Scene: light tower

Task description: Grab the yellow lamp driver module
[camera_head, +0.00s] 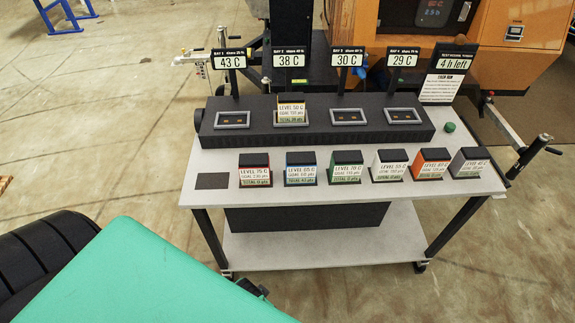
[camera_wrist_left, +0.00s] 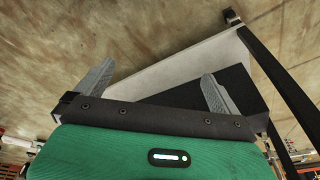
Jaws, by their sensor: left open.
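The yellow lamp driver module (camera_head: 291,112) sits upright in the second slot from the left of the black dock (camera_head: 318,128), under the 38 C sign. It has a dark top and a pale yellow label reading LEVEL 50 C. My left gripper (camera_wrist_left: 160,72) is open and empty in the left wrist view, with the cart's pale lower shelf (camera_wrist_left: 160,70) beyond its fingers. The yellow module does not show in that view. In the head view my green left arm covers the lower left, and the gripper's fingers are not clearly visible. My right gripper is out of view.
Red (camera_head: 254,170), blue (camera_head: 301,169), green (camera_head: 345,167), white (camera_head: 388,165), orange (camera_head: 431,164) and grey (camera_head: 471,162) modules stand in a row on the cart top (camera_head: 215,162). Bay signs rise behind the dock. A green button (camera_head: 449,127) is at right.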

